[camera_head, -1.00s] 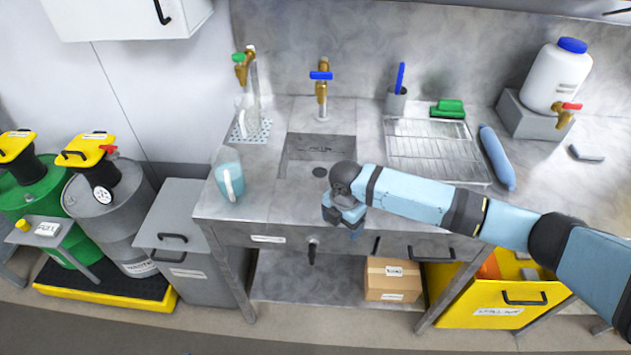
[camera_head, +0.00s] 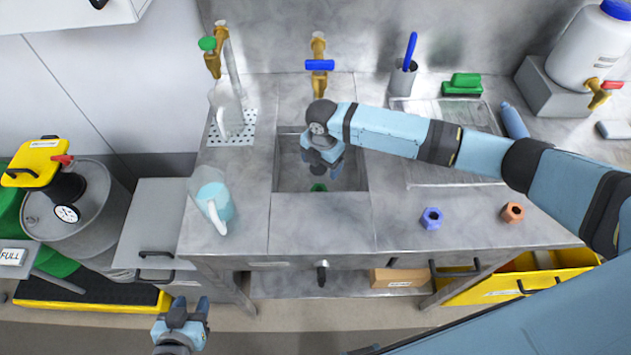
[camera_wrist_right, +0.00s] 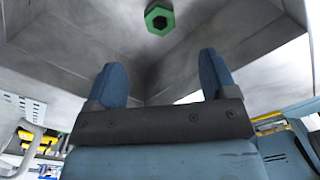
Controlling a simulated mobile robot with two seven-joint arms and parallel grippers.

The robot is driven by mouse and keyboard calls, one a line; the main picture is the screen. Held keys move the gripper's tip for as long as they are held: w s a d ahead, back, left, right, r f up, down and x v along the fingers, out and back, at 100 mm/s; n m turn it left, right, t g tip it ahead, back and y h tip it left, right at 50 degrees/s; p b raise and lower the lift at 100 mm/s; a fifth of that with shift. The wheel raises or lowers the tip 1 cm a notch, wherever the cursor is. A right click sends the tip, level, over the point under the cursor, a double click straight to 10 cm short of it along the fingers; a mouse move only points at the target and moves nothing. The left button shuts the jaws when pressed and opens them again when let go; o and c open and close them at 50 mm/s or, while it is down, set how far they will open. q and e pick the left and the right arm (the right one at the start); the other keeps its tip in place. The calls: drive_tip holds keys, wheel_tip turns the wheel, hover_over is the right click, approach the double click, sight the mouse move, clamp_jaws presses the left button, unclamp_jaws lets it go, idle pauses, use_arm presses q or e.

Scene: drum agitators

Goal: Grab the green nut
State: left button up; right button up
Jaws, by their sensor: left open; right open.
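The green nut (camera_head: 318,187) lies in the sink basin (camera_head: 288,178), near its front. My right gripper (camera_head: 322,166) reaches into the sink from above, open and empty, just behind the nut in the head view. In the right wrist view, the green hexagonal nut (camera_wrist_right: 159,18) shows at the top centre, beyond and apart from the open fingers (camera_wrist_right: 162,75). My left gripper (camera_head: 183,312) is open and empty, low in front of the counter at the bottom left of the head view.
A blue nut (camera_head: 431,218) and an orange nut (camera_head: 512,212) lie on the counter right of the sink. A tap (camera_head: 319,65) rises behind the sink, and basin walls surround the right gripper.

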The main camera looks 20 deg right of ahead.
hover_over(318, 190)
drive_tip(key=d, duration=0.1)
wheel_tip(318, 190, down, 7)
drive_tip(key=shift+f, duration=0.1)
drive_tip(key=shift+a+f+p, duration=0.1)
drive_tip(key=shift+f+p, duration=0.25)
drive_tip(key=shift+f, duration=0.1)
drive_tip(key=f, duration=0.3)
drive_tip(key=shift+s+a+f+p, duration=0.1)
drive_tip(key=shift+a+f+p, duration=0.2)
drive_tip(key=shift+a+p, duration=0.05)
drive_tip(key=shift+f, duration=0.5)
drive_tip(key=c, duration=1.3)
use_arm(q)
drive_tip(key=shift+s+a+r, duration=0.1)
drive_tip(key=shift+s+r, duration=0.25)
drive_tip(key=shift+r, duration=0.3)
use_arm(e)
drive_tip(key=shift+r, duration=0.1)
